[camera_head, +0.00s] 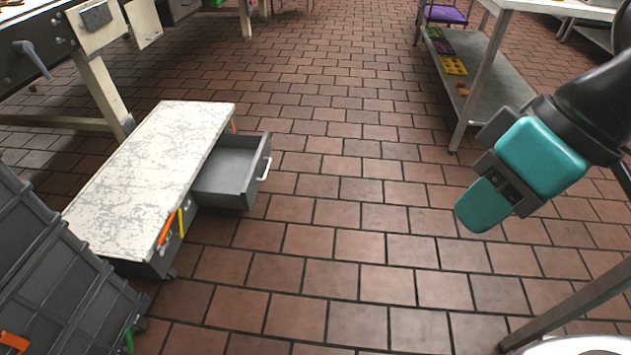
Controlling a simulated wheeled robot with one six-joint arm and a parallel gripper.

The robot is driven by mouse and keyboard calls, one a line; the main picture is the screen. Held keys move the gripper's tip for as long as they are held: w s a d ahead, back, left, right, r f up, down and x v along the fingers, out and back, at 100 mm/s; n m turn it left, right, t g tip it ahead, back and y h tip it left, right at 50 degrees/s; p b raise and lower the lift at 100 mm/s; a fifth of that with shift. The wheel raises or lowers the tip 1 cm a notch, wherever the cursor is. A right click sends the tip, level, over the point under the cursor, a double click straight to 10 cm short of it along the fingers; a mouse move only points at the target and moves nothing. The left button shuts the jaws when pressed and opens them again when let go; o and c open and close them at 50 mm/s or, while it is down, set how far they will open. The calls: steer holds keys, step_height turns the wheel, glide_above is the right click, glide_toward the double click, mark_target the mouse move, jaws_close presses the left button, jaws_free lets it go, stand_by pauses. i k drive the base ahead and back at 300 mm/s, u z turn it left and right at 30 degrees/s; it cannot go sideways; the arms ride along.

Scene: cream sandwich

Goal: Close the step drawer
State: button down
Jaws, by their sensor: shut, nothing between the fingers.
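The step (160,140) is a low bench with a worn white top and grey sides, standing on the tiled floor at the left. Its grey drawer (226,186) sticks out to the right from the step's side, open and empty as far as I can see. A light handle (265,168) is on the drawer's front. My gripper (482,206), with teal casing, hangs at the right over the floor, well apart from the drawer and its handle. It is shut and holds nothing.
Grey stacked crates (50,270) stand at the lower left beside the step. A workbench (95,75) is behind the step. A metal shelf table (485,85) stands at the upper right. The tiled floor (350,230) between the drawer and my gripper is clear.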

mark_target(231, 175)
steer(key=u, duration=0.95)
steer(key=i, duration=2.05)
steer(key=z, duration=0.55)
